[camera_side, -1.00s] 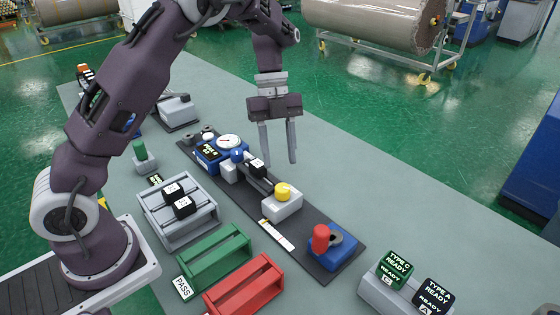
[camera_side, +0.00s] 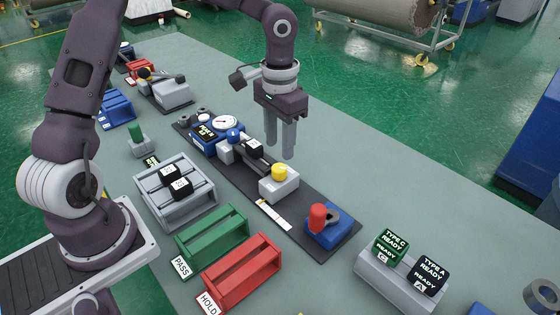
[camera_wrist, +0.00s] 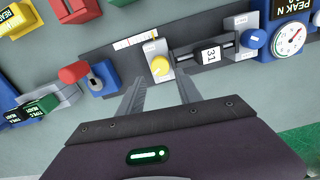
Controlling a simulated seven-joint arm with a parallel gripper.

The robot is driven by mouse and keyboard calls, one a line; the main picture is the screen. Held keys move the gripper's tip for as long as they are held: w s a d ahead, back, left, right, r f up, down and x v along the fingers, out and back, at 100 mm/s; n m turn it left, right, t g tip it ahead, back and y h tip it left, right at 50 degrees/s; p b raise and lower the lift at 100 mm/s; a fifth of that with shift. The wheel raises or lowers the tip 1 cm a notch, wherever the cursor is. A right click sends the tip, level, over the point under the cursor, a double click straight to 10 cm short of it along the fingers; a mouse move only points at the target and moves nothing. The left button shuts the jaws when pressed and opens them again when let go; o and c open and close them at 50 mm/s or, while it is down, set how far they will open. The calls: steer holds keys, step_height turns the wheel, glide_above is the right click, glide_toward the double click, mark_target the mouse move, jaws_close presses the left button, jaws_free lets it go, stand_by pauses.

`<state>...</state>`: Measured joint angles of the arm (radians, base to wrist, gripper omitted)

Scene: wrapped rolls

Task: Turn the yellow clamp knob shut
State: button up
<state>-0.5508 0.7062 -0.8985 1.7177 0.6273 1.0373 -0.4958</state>
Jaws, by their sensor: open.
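The yellow clamp knob (camera_side: 279,171) sits on top of a light grey block (camera_side: 265,189) on the dark base strip. It also shows in the wrist view (camera_wrist: 160,66), just beyond and between my fingertips. My gripper (camera_side: 281,152) is open and empty, pointing down, above and slightly behind the knob in the side view. In the wrist view my gripper (camera_wrist: 157,84) has its two fingers apart, and the knob is not between them. A black block labelled 31 (camera_wrist: 210,54) lies in the fixture beside the knob block; it also shows in the side view (camera_side: 254,147).
A blue gauge unit (camera_side: 216,132) with a dial and a blue knob (camera_side: 233,135) stand on one side. A red-handled blue block (camera_side: 330,233) stands on the other. Green (camera_side: 213,236) and red (camera_side: 243,276) trays lie in front. The table behind the strip is clear.

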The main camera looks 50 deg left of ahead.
mark_target(280, 167)
step_height(280, 167, down, 6)
steer(key=shift+f, duration=0.1)
steer(key=shift+w, duration=0.1)
jaws_close()
steer(key=shift+m, duration=0.3)
steer(key=m, duration=1.1)
steer(key=shift+d, duration=0.1)
steer(key=shift+m, duration=0.3)
stand_by(0.3)
jaws_free()
